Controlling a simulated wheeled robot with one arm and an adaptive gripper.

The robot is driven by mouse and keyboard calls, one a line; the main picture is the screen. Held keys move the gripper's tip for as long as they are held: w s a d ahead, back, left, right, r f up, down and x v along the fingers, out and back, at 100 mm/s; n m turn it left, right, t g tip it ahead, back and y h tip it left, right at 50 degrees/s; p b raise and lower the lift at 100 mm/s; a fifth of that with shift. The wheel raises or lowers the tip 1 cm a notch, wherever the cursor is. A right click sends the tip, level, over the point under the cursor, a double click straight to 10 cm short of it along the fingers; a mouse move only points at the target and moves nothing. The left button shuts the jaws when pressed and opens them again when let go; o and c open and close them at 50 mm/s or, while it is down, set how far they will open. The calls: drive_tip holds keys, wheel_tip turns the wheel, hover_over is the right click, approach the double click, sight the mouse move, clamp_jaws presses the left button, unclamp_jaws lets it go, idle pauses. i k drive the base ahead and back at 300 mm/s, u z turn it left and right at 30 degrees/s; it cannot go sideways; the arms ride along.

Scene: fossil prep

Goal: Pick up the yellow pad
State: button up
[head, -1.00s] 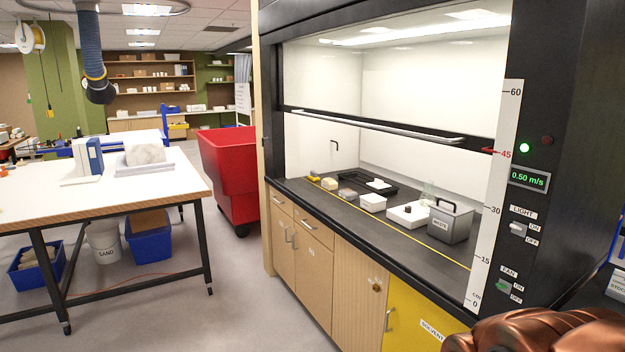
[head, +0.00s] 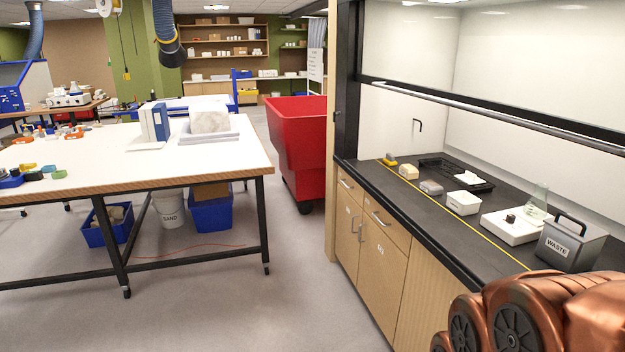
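I cannot tell for sure which thing is the yellow pad. A small yellow piece (head: 28,167) lies at the left end of the white-topped table (head: 200,165), among small blue and green pieces. A small yellow-and-grey block (head: 389,160) sits at the far end of the dark fume hood counter (head: 425,208). A pale cream block (head: 408,172) is beside it. My gripper is not in view; only copper-coloured links of my arm show at the lower right.
A grey block (head: 431,187), a white box (head: 463,203), a white hotplate-like unit (head: 512,227) and a grey WASTE box (head: 569,247) line the counter. A red bin (head: 300,145) stands behind. The floor (head: 240,290) between table and hood is clear.

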sight(389, 158)
drive_tip(key=u, duration=0.2)
drive_tip(key=i, duration=3.5)
drive_tip(key=z, duration=0.3)
